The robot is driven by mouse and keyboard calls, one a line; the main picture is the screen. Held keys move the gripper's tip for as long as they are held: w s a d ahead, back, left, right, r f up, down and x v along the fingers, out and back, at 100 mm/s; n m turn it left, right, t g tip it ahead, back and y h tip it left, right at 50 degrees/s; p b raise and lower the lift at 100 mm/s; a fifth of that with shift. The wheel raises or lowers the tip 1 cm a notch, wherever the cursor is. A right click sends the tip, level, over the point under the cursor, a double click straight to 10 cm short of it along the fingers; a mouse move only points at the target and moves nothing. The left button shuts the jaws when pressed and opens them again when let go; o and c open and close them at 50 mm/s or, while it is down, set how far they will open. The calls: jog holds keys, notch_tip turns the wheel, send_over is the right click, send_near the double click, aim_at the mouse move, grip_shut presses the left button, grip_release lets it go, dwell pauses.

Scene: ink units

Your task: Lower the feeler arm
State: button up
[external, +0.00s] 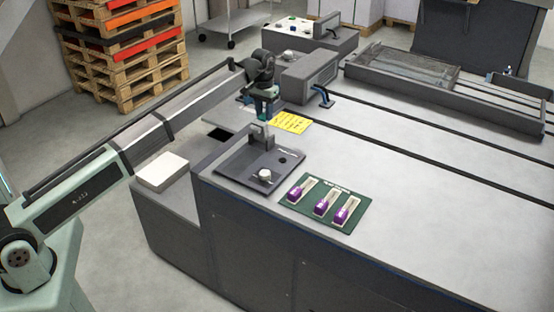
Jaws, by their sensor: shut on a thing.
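My gripper (264,112) points down over the back edge of a dark plate (238,163) on the near left corner of the grey machine. Its fingers are shut at the top of a small grey upright part (261,133), which looks like the feeler arm. The fingers and my wrist hide the upper end of this part, so its exact tilt is hard to tell. A pale round knob (265,175) sits on the plate in front of it.
A green panel (307,225) with purple-handled sliders (323,206) lies right of the plate. A yellow label (292,122) and a blue lever (323,96) are behind. A grey housing (311,75) stands close to my wrist. The machine's right top is mostly clear.

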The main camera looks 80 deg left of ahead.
aim_at(258, 123)
grip_shut()
jog(key=shift+d, duration=0.1)
jog(key=s+d+t+y, duration=0.3)
jog(key=shift+s+d+f, duration=0.1)
jog(key=shift+s, duration=0.2)
jog(key=shift+s+d+f+t+y, duration=0.35)
jog(key=shift+s+d+t+y, duration=0.45)
jog(key=shift+t+y, duration=0.2)
jog(key=shift+s+d+f+t+y, duration=0.6)
jog(key=shift+d+t+y, duration=0.05)
jog(key=shift+t+y, duration=0.35)
jog(key=shift+s+d+f, duration=0.3)
jog(key=shift+f, duration=0.2)
jog(key=shift+s+d+f, duration=0.3)
jog(key=shift+f, duration=0.15)
jog(key=shift+s+d+f, duration=0.3)
jog(key=shift+f, duration=0.4)
jog(key=shift+s+d+f, duration=0.25)
jog(key=shift+f, duration=0.5)
